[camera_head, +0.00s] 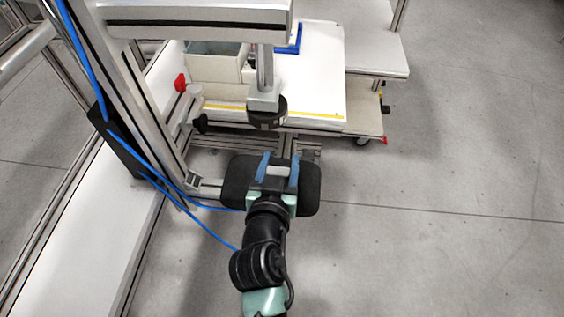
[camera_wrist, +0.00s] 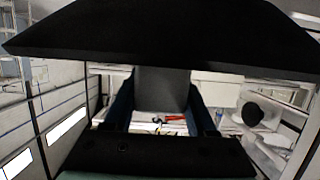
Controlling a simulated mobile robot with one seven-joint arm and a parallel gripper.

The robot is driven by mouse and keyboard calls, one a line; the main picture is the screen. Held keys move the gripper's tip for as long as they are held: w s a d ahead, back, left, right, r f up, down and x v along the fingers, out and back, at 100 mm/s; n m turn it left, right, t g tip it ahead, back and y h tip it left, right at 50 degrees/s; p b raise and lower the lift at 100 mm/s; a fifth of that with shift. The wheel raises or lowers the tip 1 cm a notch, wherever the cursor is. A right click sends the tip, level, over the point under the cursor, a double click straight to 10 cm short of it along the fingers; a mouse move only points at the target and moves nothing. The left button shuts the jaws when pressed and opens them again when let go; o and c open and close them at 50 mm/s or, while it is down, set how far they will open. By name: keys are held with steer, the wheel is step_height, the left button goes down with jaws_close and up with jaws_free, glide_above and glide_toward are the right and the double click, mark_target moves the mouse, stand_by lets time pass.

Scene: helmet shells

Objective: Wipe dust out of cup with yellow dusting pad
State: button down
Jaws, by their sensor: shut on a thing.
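My gripper (camera_head: 280,160) is in the lower middle of the head view, with two blue fingers. It is shut on a grey block (camera_wrist: 163,88), which fills the space between the fingers in the wrist view. No yellow pad surface shows in either view. A dark round cup-like piece (camera_head: 267,118) hangs at the lower end of a metal post, beyond my gripper and apart from it. The inside of this piece is hidden, so I cannot see any dust.
A white table (camera_head: 318,85) with a pale bin (camera_head: 215,72) and blue frame (camera_head: 290,40) stands behind the post. Metal framing (camera_head: 135,90) and blue hoses (camera_head: 180,200) lie left. A red knob (camera_head: 181,82) is near the bin. Open floor (camera_head: 450,220) lies right.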

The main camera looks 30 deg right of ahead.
steer(key=shift+w+a+f+b, duration=0.1)
steer(key=shift+w+a+b, duration=0.55)
steer(key=shift+a, duration=0.45)
steer(key=shift+w+a+r, duration=0.15)
steer(key=shift+a+r, duration=0.05)
steer(key=shift+r, duration=0.05)
steer(key=shift+d, duration=0.15)
steer(key=shift+d+f, duration=0.2)
steer(key=shift+d, duration=0.4)
steer(key=shift+s+d+p, duration=0.65)
steer(key=shift+s+d, duration=0.1)
steer(key=shift+d, duration=0.1)
steer(key=shift+a, duration=0.1)
steer(key=shift+w+a+b, duration=0.3)
steer(key=shift+a, duration=0.2)
steer(key=shift+w+a+b, duration=0.25)
steer(key=shift+a+b, duration=0.05)
steer(key=shift+a, duration=0.15)
steer(key=shift+w+a+r+b, duration=0.15)
steer(key=shift+a+b, duration=0.3)
steer(key=shift+a, duration=0.15)
